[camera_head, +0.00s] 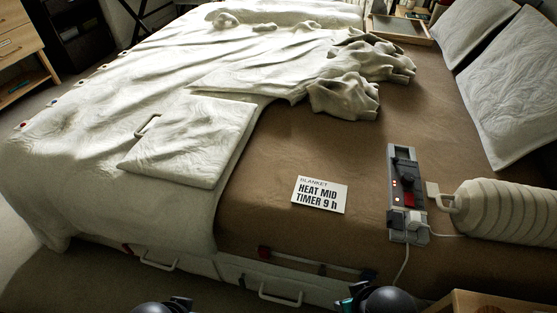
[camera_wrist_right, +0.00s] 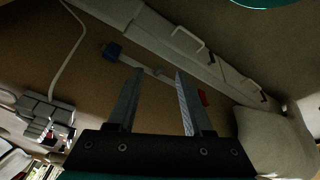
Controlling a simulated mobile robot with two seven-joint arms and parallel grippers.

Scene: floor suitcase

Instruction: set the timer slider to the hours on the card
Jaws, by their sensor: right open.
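A white card (camera_head: 319,195) lies on the brown bed top. It reads "BLANKET, HEAT MID, TIMER 9 h". To its right, a grey control unit (camera_head: 393,165) lies on the bed, with dark raised parts, a red part and small orange lights. Its slider settings are too small to read. A grey unit (camera_wrist_right: 44,112) at the left of the right wrist view appears to be the same one. My right gripper (camera_wrist_right: 158,74) is open and empty, apart from the unit. In the head view, only dark parts of my left arm (camera_head: 165,306) show at the bottom edge; its fingers cannot be made out.
A pale ribbed roll (camera_head: 507,210) lies right of the unit, with a white cable nearby. A rail (camera_head: 315,263) with red and blue ends runs along the bed's near edge, above drawer handles. Pale bedding (camera_head: 190,140) covers the left; brown bed surface around the card is clear.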

